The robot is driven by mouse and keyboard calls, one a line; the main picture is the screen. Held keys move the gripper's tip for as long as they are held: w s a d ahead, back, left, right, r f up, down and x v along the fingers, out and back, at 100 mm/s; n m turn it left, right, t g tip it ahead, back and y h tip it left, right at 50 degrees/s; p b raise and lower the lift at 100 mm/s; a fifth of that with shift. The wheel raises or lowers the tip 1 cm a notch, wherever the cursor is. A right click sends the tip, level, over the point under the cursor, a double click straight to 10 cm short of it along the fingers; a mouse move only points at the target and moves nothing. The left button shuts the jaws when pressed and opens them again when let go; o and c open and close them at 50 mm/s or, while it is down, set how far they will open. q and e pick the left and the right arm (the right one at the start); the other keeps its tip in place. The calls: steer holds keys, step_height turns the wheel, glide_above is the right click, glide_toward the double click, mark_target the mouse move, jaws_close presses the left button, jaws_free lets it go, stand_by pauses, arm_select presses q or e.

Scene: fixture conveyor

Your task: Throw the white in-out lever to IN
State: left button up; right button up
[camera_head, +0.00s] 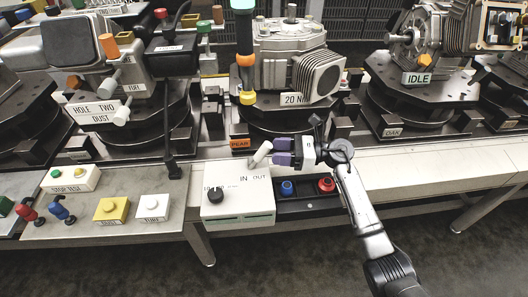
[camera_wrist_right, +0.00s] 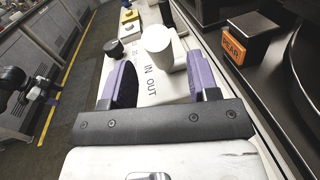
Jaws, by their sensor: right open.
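The white lever (camera_head: 260,153) rises at the back edge of a white box (camera_head: 238,206) marked IN and OUT, leaning up and to the right in the head view. In the right wrist view its round white end (camera_wrist_right: 157,39) is just beyond and between my fingertips, near the word IN. I cannot tell its exact setting. My right gripper (camera_head: 272,152) is open, its purple fingers pointing left at the lever; touching is not clear. It also shows in the right wrist view (camera_wrist_right: 159,72). My left gripper (camera_wrist_right: 40,91) seems to show small at the left of that view, its jaws unclear.
A black knob (camera_head: 215,195) sits on the same box. A black panel with a blue button (camera_head: 287,188) and a red button (camera_head: 326,185) lies to its right. Behind stand the orange PEAR block (camera_head: 240,143) and a motor fixture (camera_head: 290,60). The rail at right is clear.

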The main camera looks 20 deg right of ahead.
mark_target(264, 150)
steer(key=shift+b+x, duration=0.35)
steer(key=shift+x, duration=1.9)
steer(key=shift+c, duration=0.4)
jaws_close()
